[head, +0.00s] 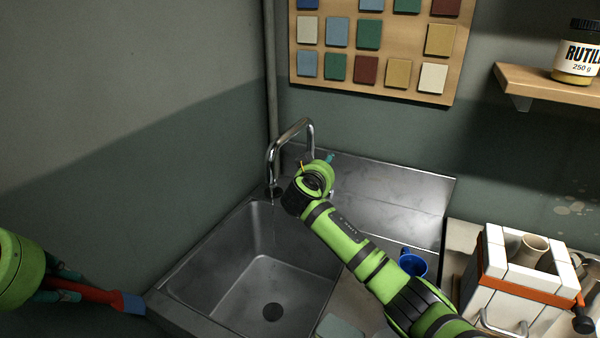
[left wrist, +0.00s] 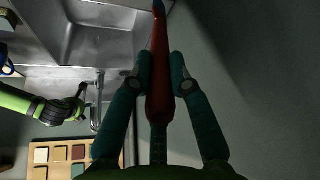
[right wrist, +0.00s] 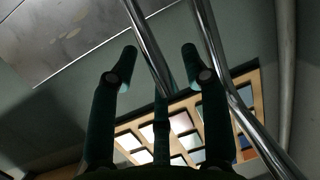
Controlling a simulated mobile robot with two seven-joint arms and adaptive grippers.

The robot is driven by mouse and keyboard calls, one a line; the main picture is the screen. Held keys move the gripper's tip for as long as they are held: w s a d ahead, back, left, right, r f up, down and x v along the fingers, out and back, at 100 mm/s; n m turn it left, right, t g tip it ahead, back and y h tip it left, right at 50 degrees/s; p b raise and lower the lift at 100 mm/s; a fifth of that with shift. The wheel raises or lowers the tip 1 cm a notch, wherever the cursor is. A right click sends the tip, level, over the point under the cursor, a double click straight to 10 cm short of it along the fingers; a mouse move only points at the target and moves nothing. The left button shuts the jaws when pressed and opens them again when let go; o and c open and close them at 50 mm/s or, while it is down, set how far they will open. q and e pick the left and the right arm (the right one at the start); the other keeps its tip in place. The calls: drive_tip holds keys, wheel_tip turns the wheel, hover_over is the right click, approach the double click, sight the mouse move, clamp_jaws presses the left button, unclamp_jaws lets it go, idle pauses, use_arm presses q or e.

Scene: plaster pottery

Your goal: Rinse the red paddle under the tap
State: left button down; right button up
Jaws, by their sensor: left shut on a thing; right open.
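My left gripper (head: 68,284) is shut on the red paddle (head: 97,292), which has a blue end and points right, left of the sink. In the left wrist view the paddle (left wrist: 160,75) stands between both fingers. The chrome tap (head: 291,131) arches over the steel sink (head: 262,270). A thin, faint stream of water seems to fall from its spout. My right gripper (head: 326,160) is at the tap, mostly hidden by its own wrist. In the right wrist view its fingers are apart, with the tap's pipe (right wrist: 150,50) passing close by; contact cannot be told.
A blue mug (head: 413,264) stands beside my right arm. A white block-built box with an orange band (head: 530,285) stands at right. A tile board (head: 375,50) and a shelf (head: 555,85) with a jar hang on the wall.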

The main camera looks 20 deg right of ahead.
wheel_tip(320, 180, up, 8)
drive_tip(key=shift+r, duration=0.2)
idle(0.4)
drive_tip(key=shift+f, duration=0.15)
